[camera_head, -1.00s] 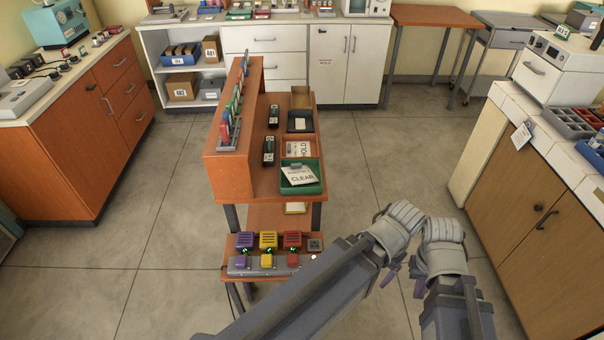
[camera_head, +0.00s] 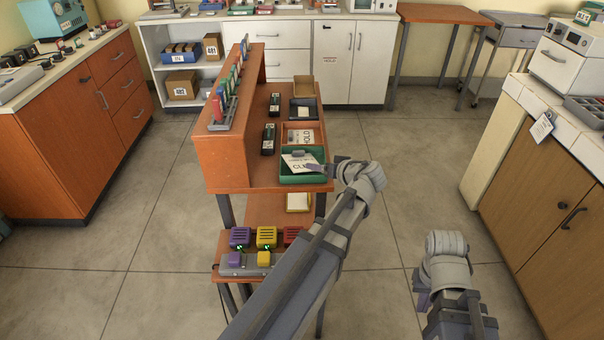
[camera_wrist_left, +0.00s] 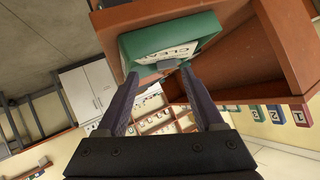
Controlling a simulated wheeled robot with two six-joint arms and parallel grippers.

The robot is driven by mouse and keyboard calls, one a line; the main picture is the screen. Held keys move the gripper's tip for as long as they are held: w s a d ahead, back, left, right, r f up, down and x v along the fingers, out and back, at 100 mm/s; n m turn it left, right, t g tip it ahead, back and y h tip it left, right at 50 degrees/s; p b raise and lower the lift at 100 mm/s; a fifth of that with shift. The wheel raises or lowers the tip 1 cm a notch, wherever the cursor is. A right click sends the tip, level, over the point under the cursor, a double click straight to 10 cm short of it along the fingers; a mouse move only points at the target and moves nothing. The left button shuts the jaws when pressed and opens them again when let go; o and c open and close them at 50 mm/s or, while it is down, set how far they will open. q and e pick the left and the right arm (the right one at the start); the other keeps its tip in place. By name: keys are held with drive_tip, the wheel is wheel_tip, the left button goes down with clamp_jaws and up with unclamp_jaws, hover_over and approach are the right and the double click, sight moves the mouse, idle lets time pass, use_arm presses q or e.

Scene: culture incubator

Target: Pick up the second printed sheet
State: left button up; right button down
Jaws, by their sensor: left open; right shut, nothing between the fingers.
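A white printed sheet reading CLEAR (camera_head: 296,163) lies in the green tray (camera_head: 303,179) at the near right of the orange bench, with a small grey piece on it. In the left wrist view the sheet (camera_wrist_left: 160,56) sits in the green tray (camera_wrist_left: 200,28), ahead of the fingers. My left gripper (camera_wrist_left: 165,80) is open and empty there; in the head view its fingers (camera_head: 318,167) are at the tray's right side, partly hiding the sheet. Another sheet, reading HOLD (camera_head: 301,137), lies in the orange tray behind. My right gripper (camera_head: 422,300) is shut and empty, low at the right.
A dark tray (camera_head: 304,108) and a cardboard-coloured tray (camera_head: 303,87) stand farther back. A raised orange shelf (camera_head: 228,155) with coloured items edges the bench's left. A lower shelf holds coloured devices (camera_head: 266,237).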

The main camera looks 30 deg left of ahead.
sight(299, 151)
use_arm(q)
drive_tip(key=shift+n+t+y, duration=0.3)
drive_tip(key=shift+n+y, duration=0.2)
drive_tip(key=shift+y, duration=0.1)
drive_tip(key=w+a, duration=0.1)
drive_tip(key=a, duration=0.1)
drive_tip(key=w+a+b, duration=0.1)
drive_tip(key=shift+w+a+r, duration=0.15)
drive_tip(key=shift+a, duration=0.2)
drive_tip(key=shift+w+a+r, duration=0.15)
drive_tip(key=shift+a+r, duration=0.15)
drive_tip(key=shift+f+b+x, duration=0.1)
drive_tip(key=shift+b+x, duration=0.8)
drive_tip(key=shift+x, duration=1.05)
drive_tip(key=shift+f+b+x, duration=0.15)
drive_tip(key=shift+b+x, duration=0.7)
drive_tip(key=shift+x, duration=1.1)
drive_tip(key=shift+d, duration=0.15)
use_arm(e)
drive_tip(key=f, duration=0.5)
drive_tip(key=shift+w+a+f, duration=0.2)
drive_tip(key=shift+f, duration=0.05)
use_arm(q)
clamp_jaws()
drive_tip(key=shift+r, duration=0.15)
